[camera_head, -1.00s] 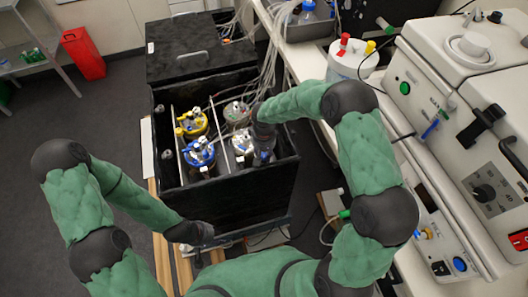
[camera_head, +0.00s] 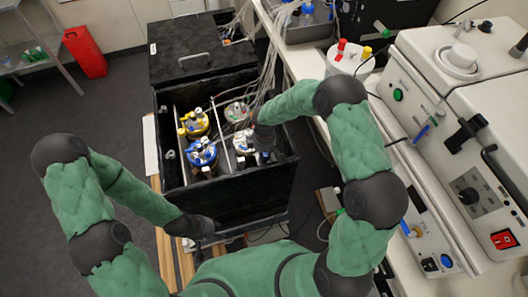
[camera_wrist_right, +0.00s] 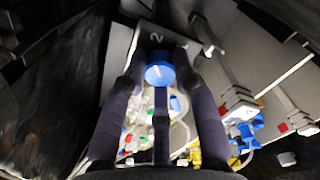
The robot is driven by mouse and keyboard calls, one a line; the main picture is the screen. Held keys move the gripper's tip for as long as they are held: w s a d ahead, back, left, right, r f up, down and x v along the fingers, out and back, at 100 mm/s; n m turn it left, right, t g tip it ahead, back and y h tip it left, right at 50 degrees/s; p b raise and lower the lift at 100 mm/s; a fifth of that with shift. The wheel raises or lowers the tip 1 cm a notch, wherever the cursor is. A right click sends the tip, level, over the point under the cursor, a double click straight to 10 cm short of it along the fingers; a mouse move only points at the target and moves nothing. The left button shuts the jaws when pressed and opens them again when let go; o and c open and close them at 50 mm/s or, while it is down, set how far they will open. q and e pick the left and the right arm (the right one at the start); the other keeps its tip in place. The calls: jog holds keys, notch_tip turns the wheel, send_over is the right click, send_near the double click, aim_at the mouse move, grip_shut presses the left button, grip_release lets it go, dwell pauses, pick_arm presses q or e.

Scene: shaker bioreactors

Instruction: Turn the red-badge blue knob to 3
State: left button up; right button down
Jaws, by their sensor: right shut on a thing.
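A blue round knob (camera_wrist_right: 160,74) with a pale mark sits on a dark plate in the right wrist view. A white numeral 2 (camera_wrist_right: 156,37) shows above it. My right gripper (camera_wrist_right: 162,84) has its dark fingers closed around this knob. No red badge is clear beside it; the fingers may hide it. In the head view the right gripper (camera_head: 264,142) reaches into the black box, and the knob is hidden there. My left gripper (camera_head: 193,226) is low at the box's front edge; its fingers are too dark to read.
The open black box (camera_head: 243,196) holds several vessels, including a yellow-topped one (camera_head: 195,122) and a blue-topped one (camera_head: 202,153). Tubes (camera_head: 270,62) hang behind them. A bench with white instruments (camera_head: 425,85) stands at the right.

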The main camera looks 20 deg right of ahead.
jog(key=n+p, duration=0.2)
jog(key=n, duration=0.3)
jog(key=shift+r+n, duration=0.1)
jog(key=shift+n, duration=0.2)
jog(key=shift+n+p, duration=1.05)
jog(key=shift+n, duration=0.95)
jog(key=c, duration=1)
grip_release()
notch_tip(320, 180, up, 12)
jog(key=shift+f, duration=0.1)
